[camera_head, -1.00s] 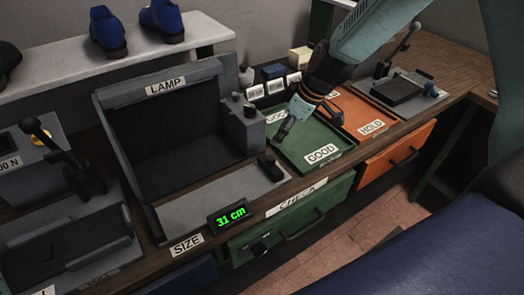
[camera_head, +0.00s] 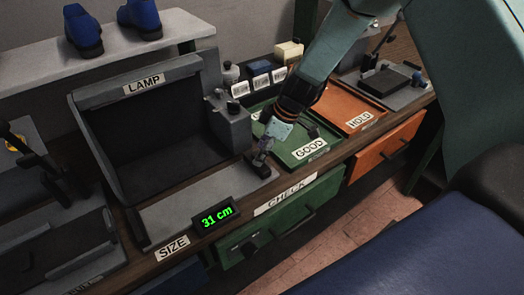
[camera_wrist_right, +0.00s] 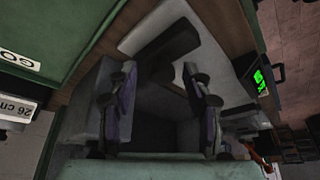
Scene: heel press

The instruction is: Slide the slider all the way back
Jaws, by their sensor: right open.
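The slider, a dark block (camera_head: 262,170), sits at the right end of the light grey SIZE plate (camera_head: 180,210). The display (camera_head: 216,215) at the plate's front reads 31 cm in green. My right gripper (camera_head: 261,153) is open, just above and behind the slider in the head view. In the right wrist view the slider (camera_wrist_right: 168,44) shows just beyond and between the two spread fingertips (camera_wrist_right: 160,72). I cannot tell whether a finger touches it. My left gripper is not in view.
The grey LAMP box (camera_head: 140,130) stands behind the plate, with a grey post block (camera_head: 230,122) close to my right gripper. The green GOOD tray (camera_head: 305,161) and orange HOLD tray (camera_head: 355,108) lie to the right.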

